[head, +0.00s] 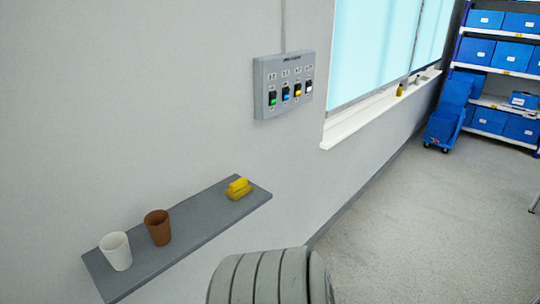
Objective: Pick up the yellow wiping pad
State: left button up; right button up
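The yellow wiping pad (239,190) lies near the far right end of a grey wall shelf (195,220). It looks like a small block with a raised upper part. Nothing touches it except the shelf. Neither of my grippers shows in the head view, so their distance from the pad cannot be seen.
A brown cup (158,228) and a white cup (116,251) stand on the shelf, left of the pad. A switch panel (283,86) is on the wall above right. A window sill (375,111) juts out farther right. The floor (430,220) at right is mostly clear.

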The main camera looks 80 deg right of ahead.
aim_at(240, 188)
jog(key=z, duration=2.1)
